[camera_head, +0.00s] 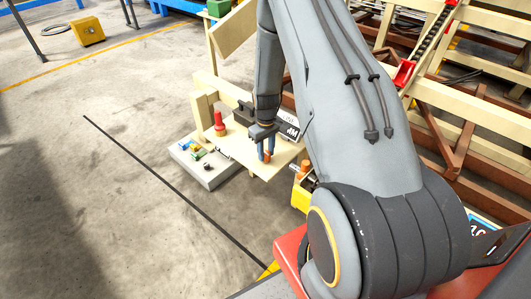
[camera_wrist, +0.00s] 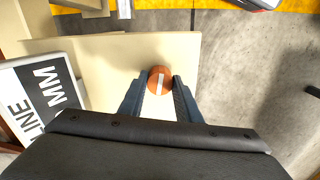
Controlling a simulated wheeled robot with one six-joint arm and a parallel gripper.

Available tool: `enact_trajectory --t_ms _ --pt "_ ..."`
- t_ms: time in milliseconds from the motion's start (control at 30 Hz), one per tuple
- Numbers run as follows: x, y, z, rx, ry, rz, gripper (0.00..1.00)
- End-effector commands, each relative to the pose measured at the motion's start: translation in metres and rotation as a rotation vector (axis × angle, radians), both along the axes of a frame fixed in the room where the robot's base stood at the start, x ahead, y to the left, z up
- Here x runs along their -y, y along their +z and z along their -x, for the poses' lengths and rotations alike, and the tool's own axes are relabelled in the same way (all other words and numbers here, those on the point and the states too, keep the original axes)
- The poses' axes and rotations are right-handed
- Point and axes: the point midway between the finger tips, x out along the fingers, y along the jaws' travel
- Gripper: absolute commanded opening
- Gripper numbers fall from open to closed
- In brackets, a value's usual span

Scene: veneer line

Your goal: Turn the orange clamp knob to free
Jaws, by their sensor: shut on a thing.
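The orange clamp knob (camera_wrist: 160,80) is round with a white stripe across its top. In the wrist view it sits between the tips of my gripper (camera_wrist: 160,98), and the stripe runs nearly up and down the picture. My gripper is shut on the knob, one finger on each side. In the head view my gripper (camera_head: 266,153) points down at the knob (camera_head: 267,157), at a cream panel (camera_head: 265,172). The fingers partly hide the knob there.
A sign with "MM" lettering (camera_wrist: 43,78) stands left of the knob in the wrist view. In the head view a grey box (camera_head: 207,176) with small coloured parts and a red knob-like post (camera_head: 219,122) stand left of my gripper. Open floor (camera_head: 100,190) lies farther left.

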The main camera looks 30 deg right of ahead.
Motion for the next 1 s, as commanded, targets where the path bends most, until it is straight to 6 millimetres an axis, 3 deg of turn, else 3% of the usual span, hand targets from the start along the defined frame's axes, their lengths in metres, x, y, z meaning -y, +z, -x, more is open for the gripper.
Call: enact_trajectory --t_ms 400,900,933,1000 --pt "0.0002 -0.0001 0.0017 -0.003 0.164 -0.001 0.08" --pt "0.0000 -0.0001 0.0016 -0.003 0.183 -0.001 0.08" --pt "0.0000 -0.0001 0.0016 -0.003 0.183 -0.001 0.32" --pt "0.0000 -0.0001 0.0015 -0.003 0.183 -0.001 0.44"
